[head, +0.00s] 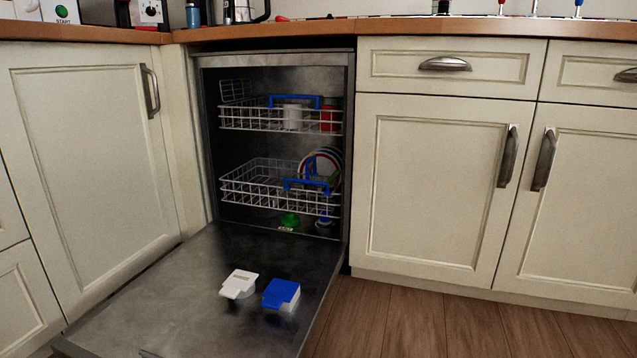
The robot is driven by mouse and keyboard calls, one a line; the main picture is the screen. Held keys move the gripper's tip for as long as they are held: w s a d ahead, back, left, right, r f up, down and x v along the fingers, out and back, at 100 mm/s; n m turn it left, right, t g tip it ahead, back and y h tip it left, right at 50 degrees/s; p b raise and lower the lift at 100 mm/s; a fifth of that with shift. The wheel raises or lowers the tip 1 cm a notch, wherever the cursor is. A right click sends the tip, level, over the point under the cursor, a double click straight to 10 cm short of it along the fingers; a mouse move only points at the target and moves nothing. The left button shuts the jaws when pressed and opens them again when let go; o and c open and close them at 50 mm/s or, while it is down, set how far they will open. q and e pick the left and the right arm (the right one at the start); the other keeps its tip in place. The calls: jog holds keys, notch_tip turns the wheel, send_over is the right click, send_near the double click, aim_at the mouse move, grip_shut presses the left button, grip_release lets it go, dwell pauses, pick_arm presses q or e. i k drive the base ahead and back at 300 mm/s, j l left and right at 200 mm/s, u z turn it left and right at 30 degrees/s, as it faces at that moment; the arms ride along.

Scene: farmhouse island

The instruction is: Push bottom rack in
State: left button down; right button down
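The bottom rack (250,185) is a white wire basket with a blue handle (306,185) at its front right. It sits inside the dishwasher (205,140), and its front edge lies near the opening. Several plates (322,163) stand at its right side. The top rack (262,122) has a blue handle too and holds a white cup and a red cup. The dishwasher door (200,290) is folded down flat. How far the bottom rack is from the back is hard to tell. Neither of my grippers is in the head view.
A white-lidded dispenser (239,284) and a blue-lidded one (281,294) are on the open door. A green item (290,220) is on the dishwasher floor below the rack. Cream cabinets (430,190) flank the dishwasher. Wooden floor (420,320) is clear at lower right.

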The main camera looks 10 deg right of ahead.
aim_at(328, 192)
jog(key=i+l, duration=0.1)
jog(key=l, duration=0.3)
jog(key=i+l, duration=0.1)
jog(key=l, duration=0.25)
jog(key=i+l+z, duration=0.1)
jog(key=l, duration=0.3)
jog(key=i+l, duration=0.15)
jog(key=l, duration=0.2)
